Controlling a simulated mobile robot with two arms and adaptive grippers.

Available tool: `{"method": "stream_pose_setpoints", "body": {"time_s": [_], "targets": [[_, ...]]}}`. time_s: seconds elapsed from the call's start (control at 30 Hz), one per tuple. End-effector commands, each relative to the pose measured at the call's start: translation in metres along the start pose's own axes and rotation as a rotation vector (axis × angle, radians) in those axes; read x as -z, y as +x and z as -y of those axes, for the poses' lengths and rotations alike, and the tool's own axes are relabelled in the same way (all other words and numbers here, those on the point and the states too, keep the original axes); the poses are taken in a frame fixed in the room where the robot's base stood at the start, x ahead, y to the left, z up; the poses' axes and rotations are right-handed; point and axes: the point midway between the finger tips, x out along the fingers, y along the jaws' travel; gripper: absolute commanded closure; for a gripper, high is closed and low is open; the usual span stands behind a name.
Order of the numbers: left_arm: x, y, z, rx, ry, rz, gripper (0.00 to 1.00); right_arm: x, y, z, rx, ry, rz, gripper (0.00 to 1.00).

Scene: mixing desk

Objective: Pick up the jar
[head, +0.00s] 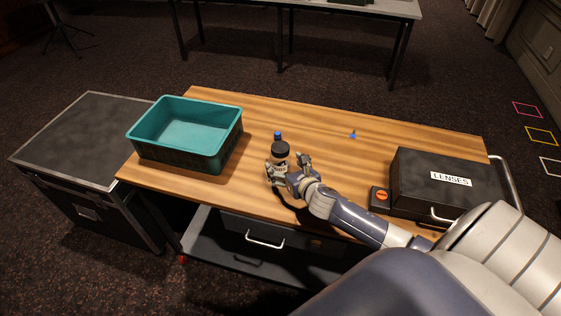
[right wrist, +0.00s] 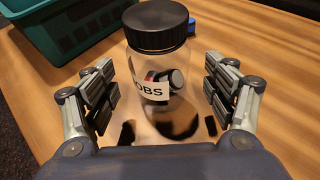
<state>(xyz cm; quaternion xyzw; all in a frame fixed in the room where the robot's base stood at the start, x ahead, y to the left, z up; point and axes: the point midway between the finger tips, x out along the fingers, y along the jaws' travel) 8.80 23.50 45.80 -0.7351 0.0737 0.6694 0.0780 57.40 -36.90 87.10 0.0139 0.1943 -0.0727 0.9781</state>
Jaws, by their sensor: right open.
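The jar (head: 280,153) is clear with a black lid and stands upright on the wooden table (head: 330,155). In the right wrist view the jar (right wrist: 160,75) shows a white label ending in "OBS" and dark things inside or seen through it. My right gripper (head: 286,171) is open at the jar. In the right wrist view its fingers (right wrist: 165,88) stand on both sides of the jar with a gap on each side. My left gripper is in neither view.
A teal bin (head: 187,103) stands on the table's left. A small blue thing (head: 277,135) is just behind the jar, another (head: 352,134) farther right. A black case labelled LENSES (head: 447,180) and a box with an orange button (head: 381,197) are at the right.

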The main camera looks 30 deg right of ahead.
Motion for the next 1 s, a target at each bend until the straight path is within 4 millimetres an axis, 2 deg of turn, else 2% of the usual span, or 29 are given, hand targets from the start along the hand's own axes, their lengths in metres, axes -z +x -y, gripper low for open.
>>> {"method": "stream_pose_setpoints", "body": {"time_s": [0.3,0.67,0.9,1.0], "targets": [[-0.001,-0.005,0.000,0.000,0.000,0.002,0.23,0.000,0.035,0.000,0.001,0.004,0.000,0.22],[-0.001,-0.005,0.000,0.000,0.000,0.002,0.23,0.000,0.041,0.000,0.000,0.002,0.000,0.22],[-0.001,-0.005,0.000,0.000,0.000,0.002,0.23,0.000,0.040,0.000,0.000,0.002,0.000,0.74],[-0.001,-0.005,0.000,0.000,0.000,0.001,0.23,-0.001,0.040,0.000,0.000,0.002,0.002,0.74]]}}
